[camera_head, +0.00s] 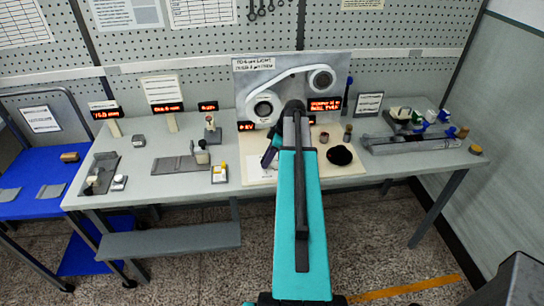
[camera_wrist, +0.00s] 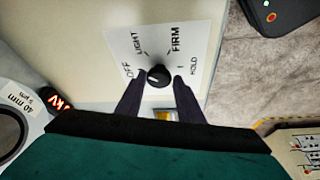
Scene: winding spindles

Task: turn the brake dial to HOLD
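The brake dial (camera_wrist: 158,76) is a round black knob on a white plate (camera_wrist: 196,35) marked OFF, LIGHT, FIRM and HOLD. A small pale mark shows on the knob, but I cannot tell surely which word it points at. My gripper (camera_wrist: 158,80) has its two dark fingers on either side of the knob, apart from each other, with what look like small gaps to it. In the head view the white plate (camera_head: 260,174) lies on the bench left of my arm. My gripper (camera_head: 269,158) is over it there and hides the knob.
The winding panel (camera_head: 300,66) with its two rollers stands upright behind the dial. A dark round thing (camera_head: 339,155) and small spools (camera_head: 324,137) are right of my arm. A tray (camera_head: 419,144) lies farther right. A block (camera_head: 219,173) stands left of the plate.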

